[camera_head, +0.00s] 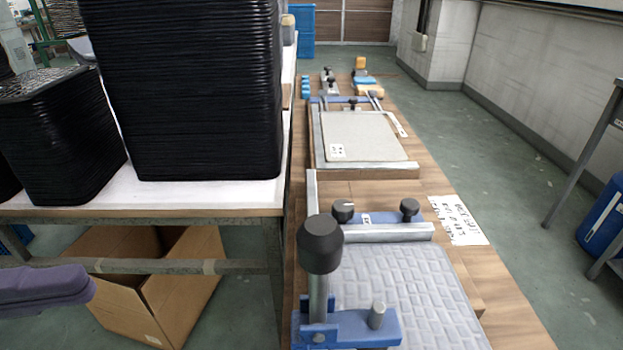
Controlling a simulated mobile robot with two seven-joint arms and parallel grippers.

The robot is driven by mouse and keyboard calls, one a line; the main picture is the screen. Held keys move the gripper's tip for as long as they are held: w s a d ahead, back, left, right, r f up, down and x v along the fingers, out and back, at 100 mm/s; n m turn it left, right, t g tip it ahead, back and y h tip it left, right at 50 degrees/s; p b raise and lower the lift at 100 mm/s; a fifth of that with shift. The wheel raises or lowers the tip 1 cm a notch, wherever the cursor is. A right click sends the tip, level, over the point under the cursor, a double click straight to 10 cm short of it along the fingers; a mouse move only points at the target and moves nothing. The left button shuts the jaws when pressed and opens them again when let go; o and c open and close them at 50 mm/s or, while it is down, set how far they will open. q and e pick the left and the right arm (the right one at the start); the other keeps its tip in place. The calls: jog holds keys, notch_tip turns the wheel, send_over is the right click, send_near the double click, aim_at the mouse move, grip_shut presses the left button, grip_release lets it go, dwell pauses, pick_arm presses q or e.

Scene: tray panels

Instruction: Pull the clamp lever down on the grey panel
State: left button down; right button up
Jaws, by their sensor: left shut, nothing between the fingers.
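A clamp lever with a black knob (320,243) on a metal rod stands upright at the bottom centre. It rises from a blue clamp base (370,327) at the near left edge of a grey panel (425,285) with a brick-like texture. My left gripper (88,287), purple-grey, comes in at the left edge, shut and empty. It is well to the left of the lever and apart from it. Its arm is cut off by the picture edge. My right gripper is not in view.
Tall stacks of black trays (190,90) stand on a white-topped table (210,193) at the left, above an open cardboard box (165,290). A second, paler panel (365,137) lies farther along the wooden bench (430,180). Black knobs (343,210) stand behind the grey panel.

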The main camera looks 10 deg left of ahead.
pick_arm(q)
jog(key=p, duration=0.3)
send_near(319, 284)
jog(key=w+d+r, duration=0.3)
jog(key=d, duration=0.1)
jog(key=shift+d+r, duration=0.25)
jog(key=shift+d, duration=0.1)
